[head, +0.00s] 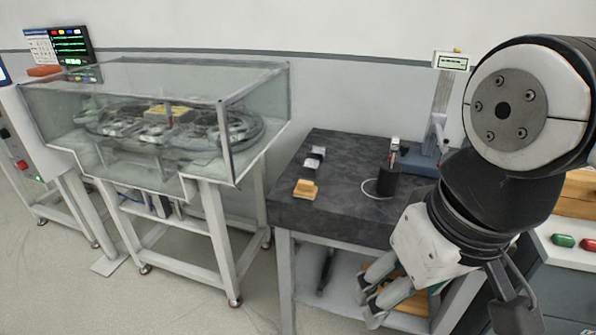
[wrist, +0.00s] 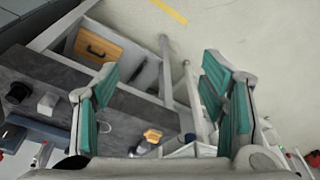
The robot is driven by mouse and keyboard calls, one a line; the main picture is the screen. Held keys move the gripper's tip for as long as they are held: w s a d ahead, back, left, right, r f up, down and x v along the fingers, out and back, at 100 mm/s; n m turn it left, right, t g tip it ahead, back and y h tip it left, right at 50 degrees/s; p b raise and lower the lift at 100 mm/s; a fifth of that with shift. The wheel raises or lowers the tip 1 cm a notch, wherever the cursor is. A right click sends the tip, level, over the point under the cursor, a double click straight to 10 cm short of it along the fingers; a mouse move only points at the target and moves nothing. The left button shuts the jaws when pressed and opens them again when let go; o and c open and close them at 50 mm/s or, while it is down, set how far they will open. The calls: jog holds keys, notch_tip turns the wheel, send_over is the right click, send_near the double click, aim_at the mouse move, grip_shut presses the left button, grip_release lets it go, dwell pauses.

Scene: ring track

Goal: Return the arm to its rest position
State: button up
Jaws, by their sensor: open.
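My arm reaches down from the right side of the head view. My gripper (head: 372,298) hangs in front of the dark-topped table (head: 340,226), pointing down and to the left. In the wrist view my gripper (wrist: 160,95) has its two teal-padded fingers wide apart with nothing between them. I cannot tell the exact distance between my gripper and the table edge.
On the table are an orange-tan block (head: 305,189), a small grey-white part (head: 318,153), a black cylinder (head: 388,181) and a gauge stand (head: 440,105). A glass-covered ring track (head: 160,125) stands left. Red and green pieces (head: 563,240) lie on the right cabinet. Floor is free in front.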

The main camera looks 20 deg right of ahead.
notch_tip(320, 180, up, 10)
jog(key=t+p, duration=0.1)
jog(key=p, duration=0.7)
jog(key=shift+f+t, duration=0.15)
jog(key=shift+t, duration=0.25)
jog(key=shift+d, duration=0.1)
